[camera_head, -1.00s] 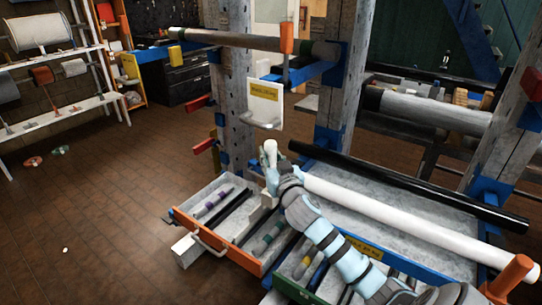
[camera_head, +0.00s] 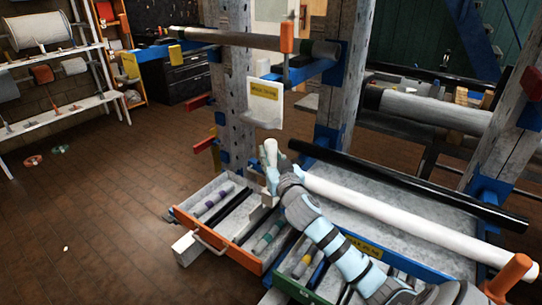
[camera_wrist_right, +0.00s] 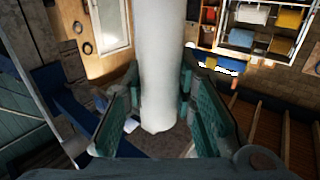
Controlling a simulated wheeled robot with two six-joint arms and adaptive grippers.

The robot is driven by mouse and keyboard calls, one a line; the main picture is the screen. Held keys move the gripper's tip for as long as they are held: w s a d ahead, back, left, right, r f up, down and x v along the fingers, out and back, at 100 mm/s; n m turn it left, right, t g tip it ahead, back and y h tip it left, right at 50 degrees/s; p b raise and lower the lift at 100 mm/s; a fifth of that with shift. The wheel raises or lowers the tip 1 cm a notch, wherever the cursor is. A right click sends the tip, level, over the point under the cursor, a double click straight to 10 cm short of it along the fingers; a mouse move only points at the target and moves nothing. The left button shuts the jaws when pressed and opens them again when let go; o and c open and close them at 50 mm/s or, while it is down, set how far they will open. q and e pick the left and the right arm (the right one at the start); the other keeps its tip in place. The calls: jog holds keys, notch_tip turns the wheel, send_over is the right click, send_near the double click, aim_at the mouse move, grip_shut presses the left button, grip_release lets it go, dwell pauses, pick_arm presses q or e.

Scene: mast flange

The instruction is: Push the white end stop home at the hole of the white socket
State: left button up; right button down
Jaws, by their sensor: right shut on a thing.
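My right gripper (camera_head: 270,165) is shut on a white cylindrical piece, taken as the white end stop (camera_head: 271,150). It stands nearly upright, its top just below a white bracket with a yellow label (camera_head: 264,105). In the right wrist view the white piece (camera_wrist_right: 160,75) runs up between the two green-blue fingers of the gripper (camera_wrist_right: 160,112). I cannot tell which white part is the socket, and I see no hole. My left gripper is not in view.
An open orange-fronted drawer (camera_head: 228,249) with several rods lies below the right gripper. A long white tube (camera_head: 400,215) and a black tube (camera_head: 410,185) lie to its right. Grey posts (camera_head: 235,100) stand behind. The brown floor (camera_head: 90,220) at left is mostly clear.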

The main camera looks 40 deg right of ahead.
jog(key=shift+f+b, duration=2.6)
jog(key=shift+f, duration=0.35)
jog(key=c, duration=1.2)
grip_release()
jog(key=shift+r, duration=0.1)
jog(key=shift+c, duration=0.2)
jog(key=shift+s, duration=0.1)
jog(key=v, duration=1.2)
